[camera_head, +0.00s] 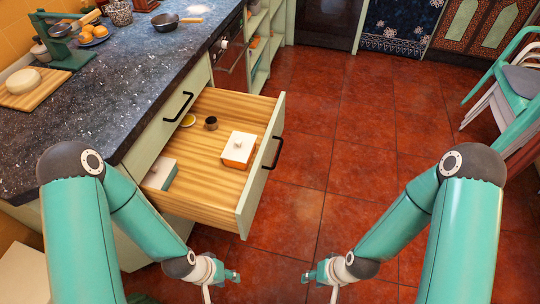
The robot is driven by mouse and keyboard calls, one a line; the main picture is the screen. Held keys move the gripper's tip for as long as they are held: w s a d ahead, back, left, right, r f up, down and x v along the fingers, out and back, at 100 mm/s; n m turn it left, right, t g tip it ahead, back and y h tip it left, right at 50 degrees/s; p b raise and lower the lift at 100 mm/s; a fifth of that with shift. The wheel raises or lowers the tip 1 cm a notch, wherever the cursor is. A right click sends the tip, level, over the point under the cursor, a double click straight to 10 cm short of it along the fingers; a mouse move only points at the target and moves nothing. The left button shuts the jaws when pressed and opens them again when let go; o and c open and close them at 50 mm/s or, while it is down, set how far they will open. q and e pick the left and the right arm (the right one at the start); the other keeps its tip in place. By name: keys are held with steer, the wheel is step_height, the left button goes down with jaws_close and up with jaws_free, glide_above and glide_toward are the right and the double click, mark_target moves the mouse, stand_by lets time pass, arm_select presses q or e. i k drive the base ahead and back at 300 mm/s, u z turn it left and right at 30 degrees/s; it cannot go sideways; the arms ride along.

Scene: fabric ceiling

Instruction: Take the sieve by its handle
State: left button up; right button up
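A dark, round, bowl-like thing with a handle (165,22) sits on the far part of the counter. Its handle points right. It may be the sieve, but it is too small to tell from a pan. My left gripper (230,276) is low in front of the open drawer, far from it. My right gripper (312,276) is to the right of the left one, above the red floor. Both look empty, and their finger opening is too small to make out.
The open drawer (205,194) juts into the room, holding a white-and-orange box (239,149), a small dark cup (211,123) and a yellow ring (188,120). Chairs (515,95) stand right; the middle floor is clear.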

mark_target(164, 22)
steer(key=z, duration=0.7)
steer(key=k, duration=0.75)
steer(key=z, duration=0.85)
steer(key=k, duration=0.55)
steer(key=z, duration=0.45)
steer(key=i, duration=1.35)
steer(key=u, duration=0.5)
steer(key=i, duration=1.55)
steer(key=u, duration=0.7)
steer(key=i, duration=1.25)
steer(key=u, duration=1.4)
steer(key=i, duration=1)
steer(key=u, duration=0.8)
